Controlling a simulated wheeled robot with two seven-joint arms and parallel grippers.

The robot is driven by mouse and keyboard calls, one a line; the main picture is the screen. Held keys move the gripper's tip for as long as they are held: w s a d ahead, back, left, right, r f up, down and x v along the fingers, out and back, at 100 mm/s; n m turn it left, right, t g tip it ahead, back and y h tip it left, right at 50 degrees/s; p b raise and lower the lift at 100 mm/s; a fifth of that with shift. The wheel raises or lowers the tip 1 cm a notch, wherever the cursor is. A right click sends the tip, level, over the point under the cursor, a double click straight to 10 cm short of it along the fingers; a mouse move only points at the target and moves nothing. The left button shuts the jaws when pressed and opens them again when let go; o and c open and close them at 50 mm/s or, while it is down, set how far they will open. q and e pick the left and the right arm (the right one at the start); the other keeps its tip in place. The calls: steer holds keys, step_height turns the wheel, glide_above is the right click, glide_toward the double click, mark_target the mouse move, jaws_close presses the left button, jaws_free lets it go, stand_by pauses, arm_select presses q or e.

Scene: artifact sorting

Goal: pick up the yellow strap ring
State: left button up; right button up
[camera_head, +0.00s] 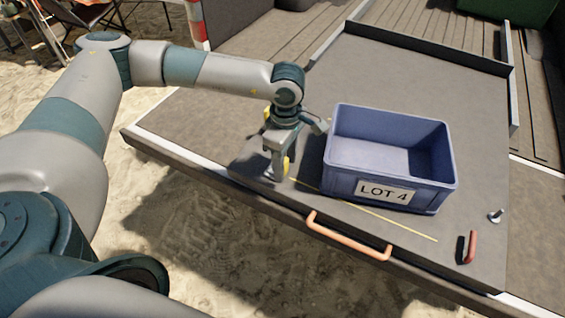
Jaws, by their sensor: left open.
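My left gripper (277,172) points down at the tabletop, left of the blue crate, and is open. A small yellow piece (286,165) shows right at its fingers. It may be the yellow strap ring, but the fingers hide most of it, and I cannot tell whether it lies between them or beside them. No full ring shape shows. My right gripper is not in view.
An empty blue crate (342,182) labelled LOT 4 stands close right of the gripper. A thin yellow line (400,225) runs along the grey table (420,75) before it. A red-handled object (471,247) and a small metal piece (496,215) lie at right. An orange handle (348,240) edges the front.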

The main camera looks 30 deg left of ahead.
arm_select(q)
steer(key=shift+f, duration=0.35)
steer(key=shift+c, duration=0.3)
jaws_close()
steer(key=shift+r+b, duration=0.35)
steer(key=shift+r, duration=0.15)
step_height(320, 180, up, 9)
steer(key=b, duration=0.3)
steer(key=shift+f+b, duration=0.1)
steer(key=shift+b, duration=0.2)
steer(key=shift+r, duration=0.3)
